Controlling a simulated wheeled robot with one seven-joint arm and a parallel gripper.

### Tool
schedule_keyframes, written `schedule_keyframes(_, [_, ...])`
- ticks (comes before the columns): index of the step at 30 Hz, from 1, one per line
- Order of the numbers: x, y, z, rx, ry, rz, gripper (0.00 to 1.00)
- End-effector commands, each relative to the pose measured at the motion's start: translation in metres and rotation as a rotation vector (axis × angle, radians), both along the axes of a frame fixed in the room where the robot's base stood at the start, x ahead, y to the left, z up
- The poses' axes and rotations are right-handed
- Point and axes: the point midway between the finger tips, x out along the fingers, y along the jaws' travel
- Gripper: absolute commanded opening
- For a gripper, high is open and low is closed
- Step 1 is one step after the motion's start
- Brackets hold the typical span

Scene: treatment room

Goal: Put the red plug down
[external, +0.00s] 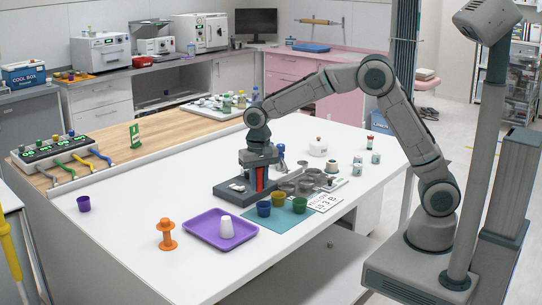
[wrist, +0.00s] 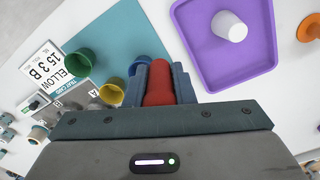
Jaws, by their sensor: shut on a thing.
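My gripper (external: 259,186) points down over the white table and is shut on the red plug (external: 260,178). The plug is upright between the two fingers. In the wrist view the red plug (wrist: 158,84) sits between my gripper's dark blue-grey fingers (wrist: 160,70). A dark grey block (external: 229,190) lies on the table right by the fingers. Whether the plug's lower end touches the block or the table is hidden.
A teal mat (external: 283,221) with blue, yellow and green cups lies just in front. A purple tray (external: 196,232) with a white cup (external: 226,227) and an orange spool (external: 166,234) are front left. Metal dishes (external: 305,180) stand to the right. The table's left half has free room.

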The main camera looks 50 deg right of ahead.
Motion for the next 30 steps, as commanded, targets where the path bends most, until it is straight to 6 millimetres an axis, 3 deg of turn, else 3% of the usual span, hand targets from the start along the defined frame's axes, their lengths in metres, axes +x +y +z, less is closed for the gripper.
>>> schedule_keyframes(1, [0.004,0.028,0.000,0.000,0.001,0.054,0.02])
schedule_keyframes(6, [0.005,0.111,-0.004,0.002,0.002,0.217,0.02])
schedule_keyframes(12, [-0.008,0.184,-0.010,0.008,0.007,0.361,0.02])
schedule_keyframes(20, [-0.020,0.224,-0.016,0.010,0.009,0.432,0.02])
schedule_keyframes(30, [-0.043,0.290,-0.057,0.009,0.011,0.435,0.02])
